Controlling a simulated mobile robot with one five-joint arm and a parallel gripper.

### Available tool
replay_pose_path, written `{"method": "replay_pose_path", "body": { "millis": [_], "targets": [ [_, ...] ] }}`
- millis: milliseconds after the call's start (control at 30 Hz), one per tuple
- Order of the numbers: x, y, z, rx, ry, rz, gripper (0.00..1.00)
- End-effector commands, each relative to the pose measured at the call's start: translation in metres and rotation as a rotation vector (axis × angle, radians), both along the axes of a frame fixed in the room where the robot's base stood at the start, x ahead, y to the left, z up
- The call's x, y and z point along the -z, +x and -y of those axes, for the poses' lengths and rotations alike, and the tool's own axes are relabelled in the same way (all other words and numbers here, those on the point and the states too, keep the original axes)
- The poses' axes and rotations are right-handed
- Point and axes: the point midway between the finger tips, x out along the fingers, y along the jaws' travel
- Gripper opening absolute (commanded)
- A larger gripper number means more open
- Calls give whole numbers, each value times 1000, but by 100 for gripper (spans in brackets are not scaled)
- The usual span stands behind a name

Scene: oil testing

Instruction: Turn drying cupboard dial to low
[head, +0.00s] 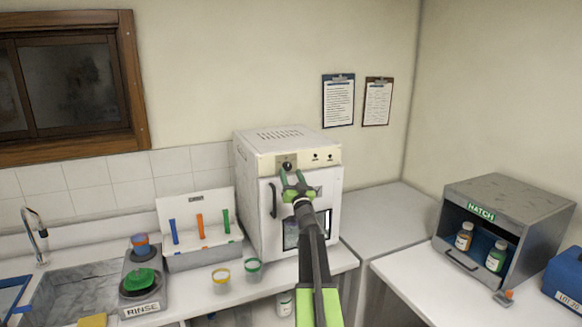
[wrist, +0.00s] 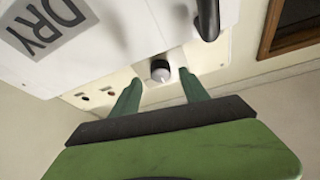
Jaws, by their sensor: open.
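The drying cupboard (head: 260,165) is a white box on the bench, with a dark dial (head: 287,164) on its upper front panel. In the wrist view the dial (wrist: 159,68) is a round dark knob with a pale end. My gripper (head: 292,175) is in front of the panel, just below the dial in the head view. In the wrist view its green fingers (wrist: 160,80) are spread, with the dial between their tips. I cannot tell whether either finger touches it. The dial's setting marks are too small to read.
The cupboard door has a black handle (head: 272,200) left of my arm and a DRY label (wrist: 45,25). A rack (head: 205,258) with coloured strips, two small cups and a rinse station (head: 140,285) stand left. A hatch box (head: 510,205) with two bottles stands right.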

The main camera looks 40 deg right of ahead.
Motion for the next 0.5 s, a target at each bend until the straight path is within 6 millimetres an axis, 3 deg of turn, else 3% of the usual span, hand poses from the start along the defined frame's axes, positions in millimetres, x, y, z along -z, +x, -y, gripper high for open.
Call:
{"method": "replay_pose_path", "body": {
  "millis": [167,467,500],
  "targets": [
    [-8,16,9,0,1,0,53],
    [-7,17,9,0,1,0,53],
    [-7,17,9,0,1,0,48]
  ]
}}
